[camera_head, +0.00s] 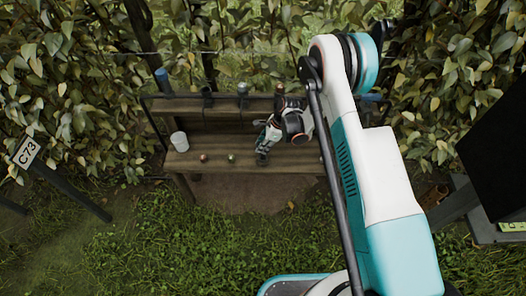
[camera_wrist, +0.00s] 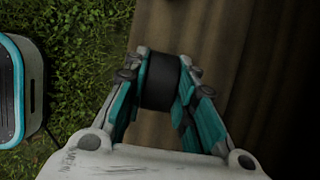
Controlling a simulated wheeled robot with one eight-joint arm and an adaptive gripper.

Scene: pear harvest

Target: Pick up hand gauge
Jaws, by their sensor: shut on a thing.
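A short black cylinder (camera_wrist: 160,82), which fits the hand gauge, sits between the fingers of my gripper (camera_wrist: 163,72) in the wrist view. Both fingers press against its sides, and no dial or marking shows on it. In the head view my gripper (camera_head: 262,157) is low over the front part of the wooden bench (camera_head: 213,162), right of its middle. There the cylinder is too small and too covered by my gripper to make out. I cannot tell whether it still touches the bench top.
A white cup (camera_head: 180,141) stands at the bench's left end. Two small round fruits (camera_head: 231,158) lie left of my gripper. The raised back shelf (camera_head: 222,105) carries several items, including a blue one (camera_head: 162,78). A leafy hedge stands behind. A C73 sign (camera_head: 26,151) is at left.

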